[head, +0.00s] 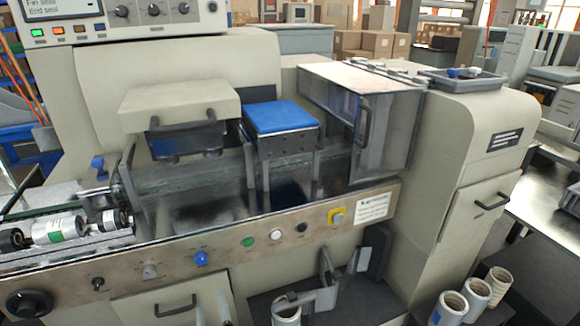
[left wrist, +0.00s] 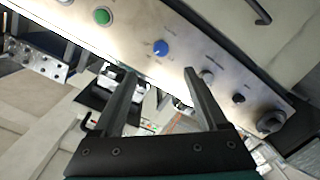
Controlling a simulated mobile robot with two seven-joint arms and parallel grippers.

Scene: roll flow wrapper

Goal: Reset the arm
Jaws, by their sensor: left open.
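The panel's blue knob (head: 201,258) lies beyond the fingers. It also shows in the left wrist view (left wrist: 161,47), apart from both fingertips. The rest of my left arm is out of the head view. My right gripper is not in view.
The control panel (head: 150,258) spans the wrapper's front, with a green button (head: 248,242) and a black knob (head: 28,303). A bracket (head: 325,280) juts out low in the middle. Several white rolls (head: 450,308) stand at lower right. White-labelled rolls (head: 55,229) lie at left.

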